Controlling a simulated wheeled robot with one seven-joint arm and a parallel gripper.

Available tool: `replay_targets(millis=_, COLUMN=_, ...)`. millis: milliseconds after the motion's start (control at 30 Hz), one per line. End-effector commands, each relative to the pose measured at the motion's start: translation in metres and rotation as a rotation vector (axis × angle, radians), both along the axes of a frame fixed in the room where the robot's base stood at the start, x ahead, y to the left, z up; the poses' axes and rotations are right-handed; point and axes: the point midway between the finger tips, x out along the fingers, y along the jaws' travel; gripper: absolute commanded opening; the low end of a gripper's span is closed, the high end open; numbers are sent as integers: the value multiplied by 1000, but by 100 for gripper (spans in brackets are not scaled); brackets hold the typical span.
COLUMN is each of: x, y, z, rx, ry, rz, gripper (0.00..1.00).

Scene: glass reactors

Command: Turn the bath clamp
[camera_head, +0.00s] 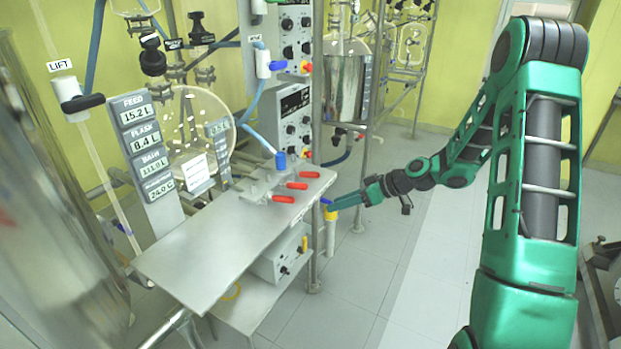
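Three clamps with red handles sit on the right end of the steel table: a back one (309,175), a middle one (297,186) and a front one (284,199). Any labels on them are too small to read, so I cannot tell which one is the bath clamp. My gripper (340,202) is just right of the table's right edge, pointing left, apart from the red handles. A small blue part (326,201) and a yellow-topped pale tube (331,228) are at its tips. I cannot tell whether it touches them, or whether its fingers are open.
The steel table (205,250) is bare on its front left. A display panel (148,140) reads FEED, FLASK, BATH. A blue-handled valve (280,160) stands behind the clamps. A metal post (314,262) rises by the table's right edge. The tiled floor (370,290) is open in front.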

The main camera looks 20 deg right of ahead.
Motion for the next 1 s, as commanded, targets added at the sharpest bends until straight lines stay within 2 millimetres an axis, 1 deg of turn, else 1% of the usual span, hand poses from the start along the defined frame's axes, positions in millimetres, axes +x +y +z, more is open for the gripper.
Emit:
replay_targets(millis=33, x=11, y=2, z=-5, rx=46, ry=-42, rz=-2, gripper=36)
replay_targets(millis=167, x=38, y=3, z=-7, rx=152, ry=-176, rz=-20, gripper=36)
replay_targets(millis=333, x=68, y=-6, z=-5, rx=275, ry=-341, rz=-86, gripper=36)
replay_targets(millis=500, x=85, y=-21, z=-2, rx=350, ry=-453, rz=-157, gripper=36)
replay_targets(millis=667, x=91, y=-28, z=-1, rx=376, ry=-493, rz=-188, gripper=36)
replay_targets(millis=767, x=96, y=-25, z=0, rx=377, ry=-498, rz=-190, gripper=36)
replay_targets(millis=833, x=101, y=-19, z=0, rx=376, ry=-499, rz=-188, gripper=36)
replay_targets(millis=1000, x=122, y=1, z=0, rx=376, ry=-498, rz=-185, gripper=36)
